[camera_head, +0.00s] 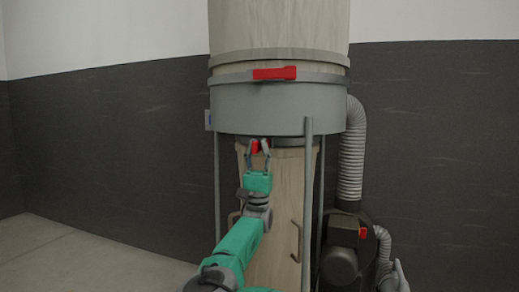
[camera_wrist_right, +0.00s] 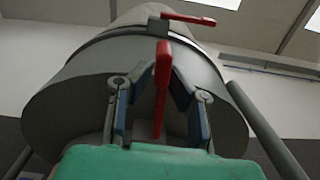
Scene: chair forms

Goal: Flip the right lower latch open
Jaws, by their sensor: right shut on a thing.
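The red lower latch (camera_head: 256,146) sits just under the grey drum of the dust collector, partly hidden by my fingers. In the right wrist view the red latch (camera_wrist_right: 161,90) shows as a long upright lever in the middle. My right gripper (camera_head: 258,152) reaches up from below and is shut on this latch. Its two fingers stand on either side of the lever, as the right wrist view also shows. A second red latch (camera_head: 275,73) lies across the upper band and also shows in the right wrist view (camera_wrist_right: 188,18). My left gripper is not in view.
The grey drum (camera_head: 270,108) is above my gripper, with a pale bag (camera_head: 285,190) below it. Thin grey support legs (camera_head: 307,210) flank the bag. A ribbed hose (camera_head: 352,150) and motor (camera_head: 341,255) are at right. The floor at left is clear.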

